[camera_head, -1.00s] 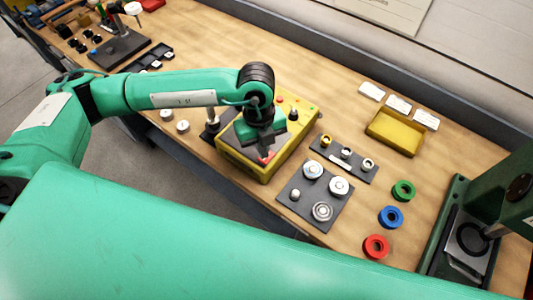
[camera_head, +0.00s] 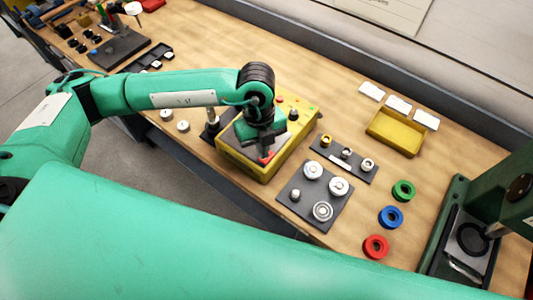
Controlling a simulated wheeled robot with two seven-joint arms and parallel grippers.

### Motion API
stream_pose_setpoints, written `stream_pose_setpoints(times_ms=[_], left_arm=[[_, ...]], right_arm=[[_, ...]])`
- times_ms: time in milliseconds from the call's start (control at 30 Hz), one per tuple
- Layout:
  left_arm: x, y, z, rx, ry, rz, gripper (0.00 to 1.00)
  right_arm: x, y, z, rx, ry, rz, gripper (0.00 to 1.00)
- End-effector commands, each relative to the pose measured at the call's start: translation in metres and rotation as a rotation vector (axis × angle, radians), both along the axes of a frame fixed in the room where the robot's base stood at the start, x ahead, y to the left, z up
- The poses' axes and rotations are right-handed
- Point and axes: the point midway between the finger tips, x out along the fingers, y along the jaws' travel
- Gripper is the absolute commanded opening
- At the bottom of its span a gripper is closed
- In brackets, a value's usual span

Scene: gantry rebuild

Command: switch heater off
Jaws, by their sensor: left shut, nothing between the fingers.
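The heater appears to be the yellow box (camera_head: 240,165) with a grey top panel, near the front edge of the bench. It has small knobs and lights along its far side, and a red part shows on the top under my gripper. My left gripper (camera_head: 265,155) points down over the box top, shut and empty, with its tips at or just above the red part. I cannot tell if they touch. The wrist hides much of the panel. My right gripper is not in view.
Right of the box are a dark plate with round metal parts (camera_head: 297,210), a small dark rack (camera_head: 343,158), a yellow tray (camera_head: 394,134), and green, blue and red rings (camera_head: 390,217). A green press (camera_head: 475,232) stands at the far right. Bare wood lies behind the box.

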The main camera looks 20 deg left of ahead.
Motion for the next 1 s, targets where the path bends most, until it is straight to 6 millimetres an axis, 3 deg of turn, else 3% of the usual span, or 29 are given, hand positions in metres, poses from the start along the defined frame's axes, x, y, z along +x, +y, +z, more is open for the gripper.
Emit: stream_pose_setpoints(times_ms=[1000], left_arm=[[0.0,0.0,-0.014,0.0,0.0,0.0,0.0]], right_arm=[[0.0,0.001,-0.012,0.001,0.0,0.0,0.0]])
